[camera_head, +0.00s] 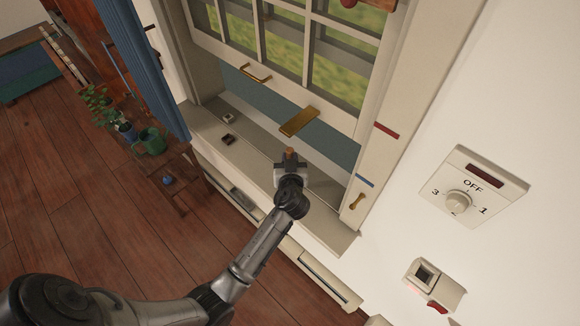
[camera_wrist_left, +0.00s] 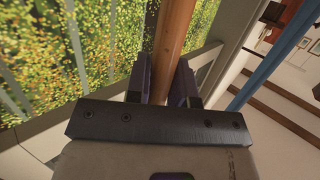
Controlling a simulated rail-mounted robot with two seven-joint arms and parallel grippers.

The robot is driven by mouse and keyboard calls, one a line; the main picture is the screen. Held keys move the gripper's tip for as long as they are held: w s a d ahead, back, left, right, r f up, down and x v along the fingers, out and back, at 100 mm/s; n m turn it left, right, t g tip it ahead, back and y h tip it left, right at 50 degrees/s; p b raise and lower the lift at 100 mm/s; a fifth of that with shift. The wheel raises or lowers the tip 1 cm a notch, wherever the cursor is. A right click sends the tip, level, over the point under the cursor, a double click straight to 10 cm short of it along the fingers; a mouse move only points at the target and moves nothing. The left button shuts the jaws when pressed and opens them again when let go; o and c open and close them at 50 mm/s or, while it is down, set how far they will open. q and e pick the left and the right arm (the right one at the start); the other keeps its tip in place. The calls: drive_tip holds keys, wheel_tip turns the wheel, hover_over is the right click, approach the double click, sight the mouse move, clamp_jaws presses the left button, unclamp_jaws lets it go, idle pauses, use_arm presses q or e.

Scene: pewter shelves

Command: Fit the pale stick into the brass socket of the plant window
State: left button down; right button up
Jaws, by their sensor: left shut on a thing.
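My left gripper (camera_head: 289,160) is at the plant window, above the sill and just below the sash's lower rail. It is shut on a wooden stick (camera_wrist_left: 175,35), which looks orange-brown in the left wrist view. The stick stands up between the two fingers and runs out of the top of that view. In the head view only a short brown tip of the stick (camera_head: 289,151) shows. Two small square fittings, one light (camera_head: 229,118) and one dark brown (camera_head: 228,139), sit on the sill to the left. I cannot tell which part is the brass socket. My right gripper is out of view.
The raised sash (camera_head: 270,92) carries a brass handle (camera_head: 256,73) and a brass plate (camera_head: 299,121). A brass fitting (camera_head: 356,201) is on the right jamb. A blue curtain (camera_head: 146,65) hangs at the left, near a plant stand with a green watering can (camera_head: 152,142).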

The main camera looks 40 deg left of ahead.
use_arm(q)
wheel_tip(320, 180, down, 4)
drive_tip(key=shift+r+b, duration=0.25)
drive_tip(key=shift+b, duration=0.55)
drive_tip(key=shift+f, duration=0.1)
drive_tip(key=shift+f, duration=0.1)
drive_tip(key=c, duration=1)
unclamp_jaws()
